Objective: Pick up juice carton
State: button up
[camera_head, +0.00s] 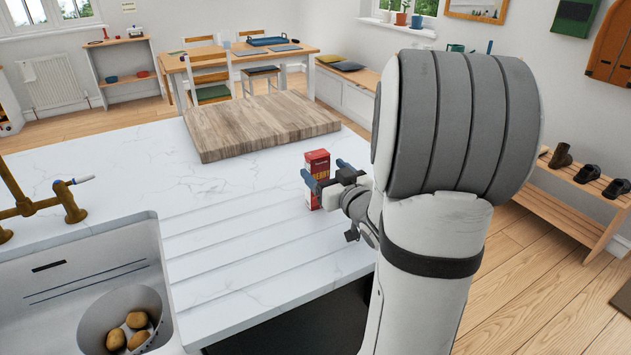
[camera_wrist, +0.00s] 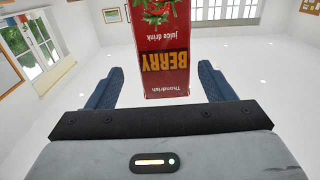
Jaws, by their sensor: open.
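The juice carton (camera_head: 317,165) is a small red box standing upright on the white marble counter, right of its middle. My gripper (camera_head: 323,177) is open at the carton, its blue fingers at about the carton's height. In the wrist view the carton (camera_wrist: 164,50) appears upside down, with "BERRY" and "juice drink" lettering on its face. It lies between the lines of the two open fingers (camera_wrist: 160,88), with a gap on each side. I cannot tell how deep it sits between them.
A thick wooden board (camera_head: 260,125) lies on the counter behind the carton. A sink (camera_head: 85,285) with a bowl of potatoes and a brass tap (camera_head: 45,205) are at the left. Grooved counter (camera_head: 235,235) in front of the carton is clear.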

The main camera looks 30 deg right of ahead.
jog(key=w, duration=0.5)
jog(key=shift+w+a+f+p, duration=0.1)
jog(key=shift+a+f+p, duration=0.15)
jog(key=shift+a+p, duration=0.15)
jog(key=c, duration=1.2)
jog(key=shift+r, duration=0.1)
jog(key=shift+c, duration=0.8)
